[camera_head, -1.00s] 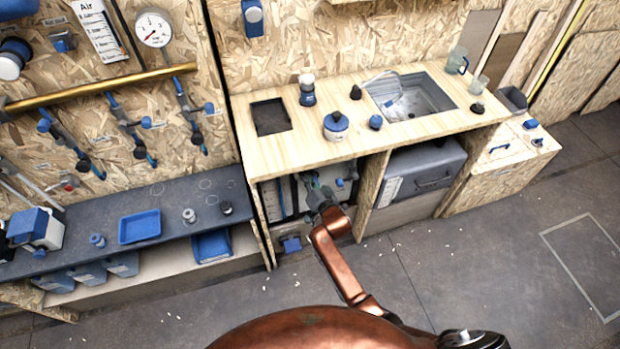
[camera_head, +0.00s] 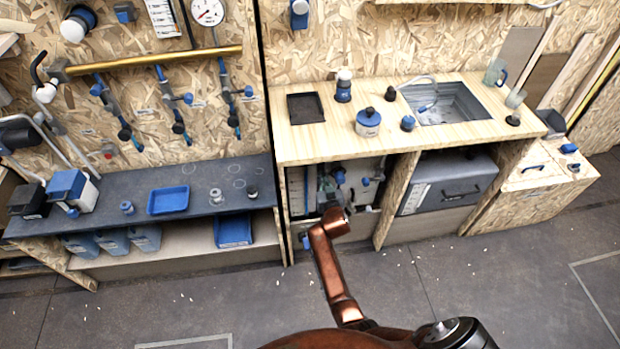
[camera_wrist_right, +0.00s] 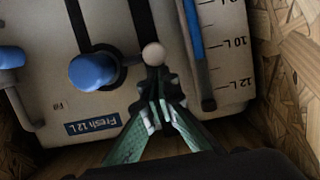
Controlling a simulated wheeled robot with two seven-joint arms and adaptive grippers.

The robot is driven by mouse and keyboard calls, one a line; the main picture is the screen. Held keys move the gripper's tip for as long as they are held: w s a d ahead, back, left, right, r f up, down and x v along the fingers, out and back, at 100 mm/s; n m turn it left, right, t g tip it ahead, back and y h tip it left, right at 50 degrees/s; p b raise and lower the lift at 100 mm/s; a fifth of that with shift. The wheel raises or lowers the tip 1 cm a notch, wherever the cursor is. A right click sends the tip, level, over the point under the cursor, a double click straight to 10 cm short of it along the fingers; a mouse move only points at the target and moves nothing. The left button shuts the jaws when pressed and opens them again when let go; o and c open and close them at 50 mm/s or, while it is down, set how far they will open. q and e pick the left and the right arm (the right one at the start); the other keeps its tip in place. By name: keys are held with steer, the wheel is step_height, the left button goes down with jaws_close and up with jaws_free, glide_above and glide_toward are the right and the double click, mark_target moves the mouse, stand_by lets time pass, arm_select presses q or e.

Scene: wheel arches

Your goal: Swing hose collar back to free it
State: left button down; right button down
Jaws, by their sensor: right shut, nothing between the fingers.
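My right gripper (camera_wrist_right: 160,103) is shut and empty in the right wrist view, pointing at the front of a pale tank (camera_wrist_right: 165,20) labelled "Fresh 12 L". Just beyond its fingertips is a small pale ball (camera_wrist_right: 154,54) at a dark strap or lever; I cannot tell whether they touch. A blue round knob (camera_wrist_right: 93,70) sits left of the ball, and a blue-capped grey fitting (camera_wrist_right: 11,60) is farther left. I cannot tell which part is the hose collar. In the head view my right gripper (camera_head: 329,192) reaches into the left bay under the counter. My left gripper is out of view.
The wooden counter (camera_head: 345,148) overhangs the bay, and a wooden divider (camera_head: 398,198) stands to its right. A grey case (camera_head: 447,180) fills the neighbouring bay. The wrist view shows a board wall (camera_wrist_right: 298,75) close on the right. The floor (camera_head: 500,275) in front is open.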

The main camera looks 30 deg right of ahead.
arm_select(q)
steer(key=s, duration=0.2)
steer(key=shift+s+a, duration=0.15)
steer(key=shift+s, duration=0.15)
arm_select(e)
step_height(320, 180, up, 10)
steer(key=shift+a, duration=0.15)
stand_by(0.4)
